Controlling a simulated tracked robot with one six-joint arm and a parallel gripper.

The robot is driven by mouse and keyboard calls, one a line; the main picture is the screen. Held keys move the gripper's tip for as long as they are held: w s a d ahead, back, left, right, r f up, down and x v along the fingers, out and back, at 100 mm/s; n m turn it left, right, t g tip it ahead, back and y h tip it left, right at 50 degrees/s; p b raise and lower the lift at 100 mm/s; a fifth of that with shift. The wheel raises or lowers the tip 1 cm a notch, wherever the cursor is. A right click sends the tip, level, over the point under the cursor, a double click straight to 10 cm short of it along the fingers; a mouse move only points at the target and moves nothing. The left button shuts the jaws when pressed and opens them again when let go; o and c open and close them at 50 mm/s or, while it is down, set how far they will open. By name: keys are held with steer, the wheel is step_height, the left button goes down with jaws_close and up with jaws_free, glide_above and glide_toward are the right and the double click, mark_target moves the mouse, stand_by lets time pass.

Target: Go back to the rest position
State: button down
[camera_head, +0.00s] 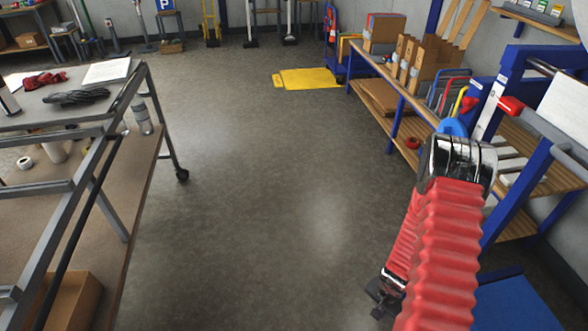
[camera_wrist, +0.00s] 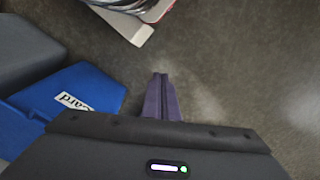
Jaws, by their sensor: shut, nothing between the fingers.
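My gripper (camera_wrist: 160,80) shows in the wrist view with its two purple fingers together and nothing between them. It points over bare grey floor. In the head view my red ribbed arm is at the lower right, folded at a shiny dark joint, and its lower end hangs over the floor. The fingers cannot be made out there.
A trolley table (camera_head: 145,200) with wheels stands at left. A shelf bench (camera_head: 397,112) with boxes and a blue-framed rack (camera_head: 513,205) stand close by my arm at right. The middle floor (camera_head: 250,190) is clear.

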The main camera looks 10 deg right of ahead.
steer(key=w+a+r+n+y, duration=0.1)
steer(key=a+r+n, duration=0.25)
steer(key=r, duration=0.75)
steer(key=w+a+r+n+y, duration=0.15)
steer(key=a+r, duration=0.25)
steer(key=r, duration=0.7)
steer(key=s+a+r+n+t, duration=0.2)
steer(key=s+a+r, duration=0.1)
steer(key=r, duration=0.7)
steer(key=s+a+r+n+t+h, duration=0.1)
steer(key=s+a+r+n, duration=0.1)
steer(key=r, duration=0.8)
steer(key=s+a+r+n+t+h, duration=0.1)
steer(key=s+a+r, duration=0.3)
steer(key=r, duration=0.6)
steer(key=shift+a+r+n+t, duration=0.3)
steer(key=shift+n+t, duration=0.3)
steer(key=shift+t, duration=0.2)
steer(key=shift+s+d, duration=0.1)
steer(key=shift+s, duration=0.05)
